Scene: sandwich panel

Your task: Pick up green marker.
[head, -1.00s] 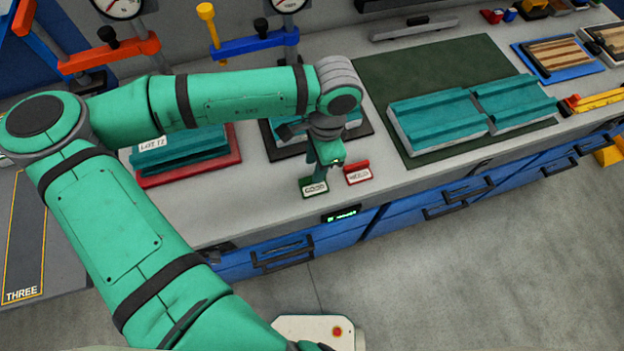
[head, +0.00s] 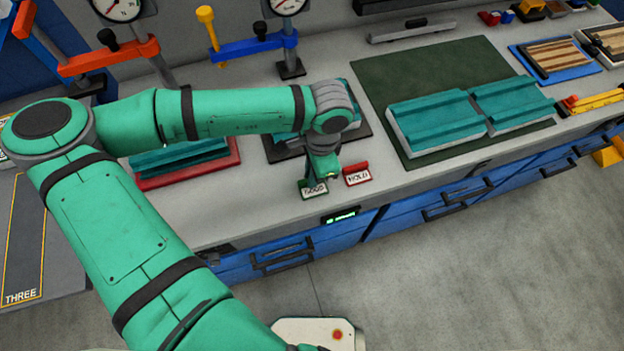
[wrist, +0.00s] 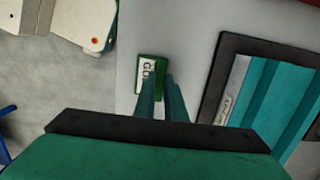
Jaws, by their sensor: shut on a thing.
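The green marker (head: 312,191) is a small green block with a white label reading GOOD. It stands near the front edge of the grey bench; in the wrist view it shows (wrist: 147,76) at the fingertips. My gripper (head: 322,178) points down over it, and its two narrow fingers (wrist: 163,84) are shut on the marker's edge. The fingers hide part of the marker and its label. I cannot tell whether its base is clear of the bench.
A red marker (head: 356,175) with a white label stands close to the right. Behind is a black tray (head: 362,131) with a teal panel; a red tray (head: 190,174) is to the left. Teal panels (head: 435,121) lie on a dark green mat (head: 410,72).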

